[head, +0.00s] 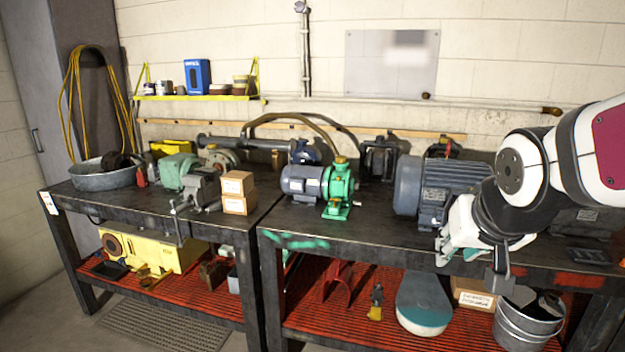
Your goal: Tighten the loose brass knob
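A small brass-coloured cap or knob (340,160) sits on top of the green pump (340,185), which is joined to a grey-blue motor (303,182) on the right-hand bench. I cannot tell from here whether it is loose. My gripper (474,268) hangs at the front edge of the same bench, in front of the large grey-blue motor (425,190). It is well to the right of the green pump and apart from it. The fingers are partly hidden and seen at an angle, so their opening is unclear. I see nothing held.
Pipes and a dark machine (380,158) lie behind the pump. The bench top in front of the pump (370,228) is mostly clear. Buckets (528,325) stand below my gripper.

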